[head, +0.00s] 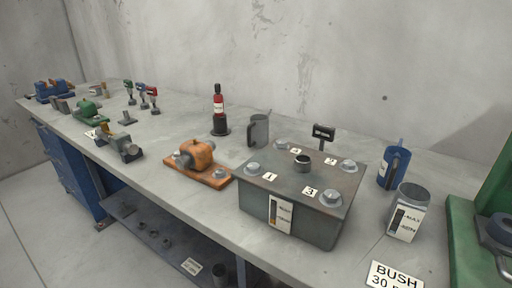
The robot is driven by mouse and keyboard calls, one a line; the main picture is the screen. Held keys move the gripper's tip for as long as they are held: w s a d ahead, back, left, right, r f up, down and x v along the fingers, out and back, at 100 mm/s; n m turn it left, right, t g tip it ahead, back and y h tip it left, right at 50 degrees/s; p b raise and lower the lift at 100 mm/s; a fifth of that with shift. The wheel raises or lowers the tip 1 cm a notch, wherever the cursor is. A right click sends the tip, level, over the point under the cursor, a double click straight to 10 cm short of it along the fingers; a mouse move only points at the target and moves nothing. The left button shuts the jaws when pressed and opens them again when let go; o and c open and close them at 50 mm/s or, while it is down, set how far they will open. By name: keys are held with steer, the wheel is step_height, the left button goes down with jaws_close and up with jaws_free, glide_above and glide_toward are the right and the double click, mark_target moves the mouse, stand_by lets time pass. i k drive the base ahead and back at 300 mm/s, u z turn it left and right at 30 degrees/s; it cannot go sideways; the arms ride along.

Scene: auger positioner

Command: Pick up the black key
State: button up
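A black T-shaped piece (323,132) with small white lettering stands upright at the back of the grey metal box (305,230), in the head view. It looks like the black key, but the lettering is too small to read. Its thin stem goes down behind or into the box's back edge; I cannot tell which. My gripper is not in view.
The box top carries several bolts and a central dark ring (302,163). A grey mug (259,130), a blue mug (394,168) and a grey measuring cup (408,212) stand nearby. An orange housing (196,155) sits left. A green machine (465,245) stands right.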

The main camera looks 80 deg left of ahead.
mark_target(324, 133)
steer(key=u, duration=2.3)
